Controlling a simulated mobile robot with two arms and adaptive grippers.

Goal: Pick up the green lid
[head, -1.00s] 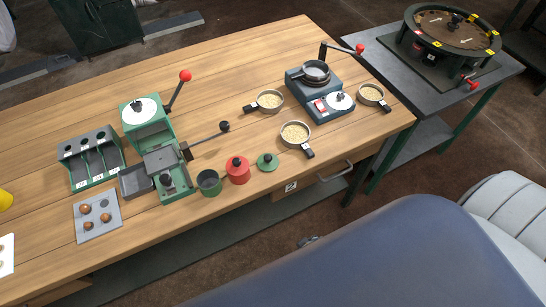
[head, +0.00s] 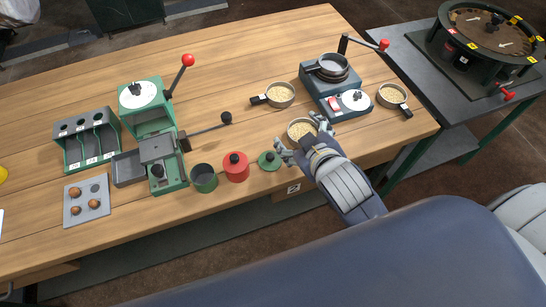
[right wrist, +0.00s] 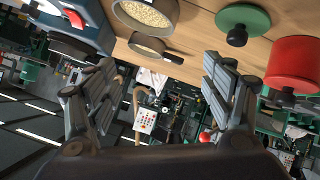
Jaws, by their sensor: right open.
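The green lid (head: 269,159) lies flat on the wooden table near its front edge, with a dark knob on top. It also shows in the right wrist view (right wrist: 257,17) at the top right, beyond the fingers. My right gripper (head: 301,131) is open and empty, just right of the lid and over the front pan of grain, which it partly hides. In the right wrist view its two fingers (right wrist: 165,90) are spread wide with nothing between them. My left gripper is not in view.
A red lidded pot (head: 236,168) stands close left of the lid, and an open green pot (head: 204,179) beside that. A pan of grain (head: 300,128) is close on the right. A long-handled green machine (head: 161,160) stands further left. The table's front edge is close.

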